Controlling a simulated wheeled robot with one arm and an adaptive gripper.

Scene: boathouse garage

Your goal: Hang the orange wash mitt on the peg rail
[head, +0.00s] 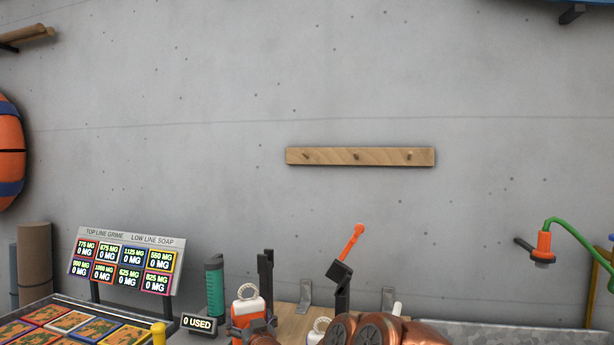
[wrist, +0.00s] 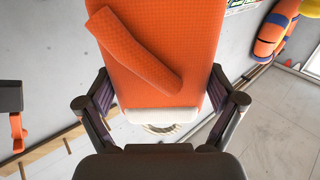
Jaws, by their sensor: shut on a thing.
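The orange wash mitt (wrist: 160,55) fills the upper middle of the wrist view, its thumb lying across its face. It has a white cuff (wrist: 160,115) and a pale rope loop (wrist: 162,130) beyond the cuff. My gripper (wrist: 160,98) is shut on the mitt, one dark finger on each side near the cuff. In the head view an orange and white looped thing (head: 247,306) at the bottom looks like this mitt, partly hidden. The wooden peg rail (head: 330,156) is on the wall, higher and to the right, with three short pegs. Nothing hangs on it.
A black holder with an orange-tipped tool (head: 350,243) stands below the rail. A teal bottle (head: 214,287) and a sign board (head: 126,262) are at the lower left. An orange nozzle (head: 543,245) on a green hose is at the right. The wall around the rail is clear.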

